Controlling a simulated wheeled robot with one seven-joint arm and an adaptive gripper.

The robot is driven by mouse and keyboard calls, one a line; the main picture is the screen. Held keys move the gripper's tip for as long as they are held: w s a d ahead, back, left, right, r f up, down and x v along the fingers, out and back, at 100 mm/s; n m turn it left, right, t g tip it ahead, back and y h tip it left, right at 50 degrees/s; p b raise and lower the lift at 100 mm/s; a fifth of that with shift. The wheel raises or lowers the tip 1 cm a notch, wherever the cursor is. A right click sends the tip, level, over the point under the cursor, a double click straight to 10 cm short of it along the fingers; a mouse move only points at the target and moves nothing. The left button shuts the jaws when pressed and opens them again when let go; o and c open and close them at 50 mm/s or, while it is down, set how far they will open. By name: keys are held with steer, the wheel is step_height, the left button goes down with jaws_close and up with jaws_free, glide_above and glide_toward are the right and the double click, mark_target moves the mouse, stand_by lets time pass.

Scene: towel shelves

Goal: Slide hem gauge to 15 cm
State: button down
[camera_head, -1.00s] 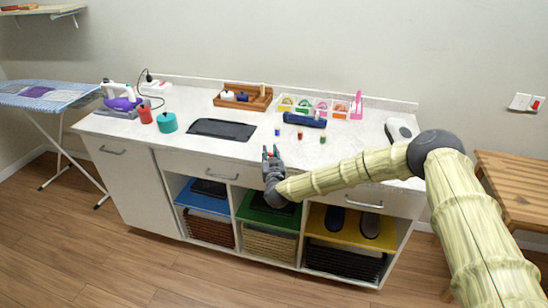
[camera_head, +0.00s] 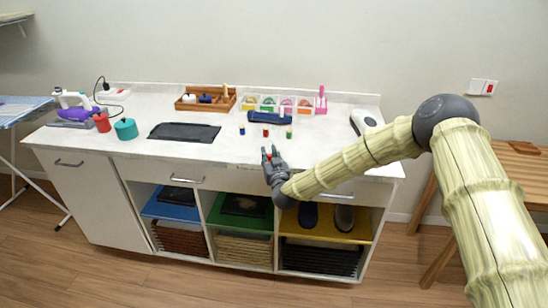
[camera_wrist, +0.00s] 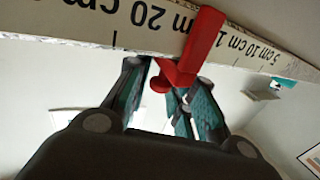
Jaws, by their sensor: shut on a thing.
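The hem gauge's white ruled strip (camera_wrist: 80,18) runs across the top of the wrist view, with upside-down black centimetre marks. The red slider (camera_wrist: 201,45) sits across it between the 20 cm label and the 10 cm label, covering some print, so its exact reading cannot be told. My gripper (camera_wrist: 170,88) is just below the strip, shut on the slider's lower red part between its fingers.
The counter (camera_head: 190,152) carries a black mat (camera_head: 184,131), a red canister (camera_head: 102,122), a teal pot (camera_head: 126,128) and small bottles near my gripper. Open compartments and drawer fronts lie below the edge. A wooden bench (camera_head: 522,160) stands at right.

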steer(key=shift+s+a+f, duration=0.25)
steer(key=shift+s+f, duration=0.05)
steer(key=shift+f, duration=0.05)
steer(key=c, duration=1.4)
jaws_free()
steer(key=shift+c, duration=0.2)
steer(key=shift+o, duration=0.4)
steer(key=shift+r, duration=0.25)
steer(key=shift+d, duration=0.1)
steer(key=shift+d, duration=0.1)
steer(key=v, duration=1.2)
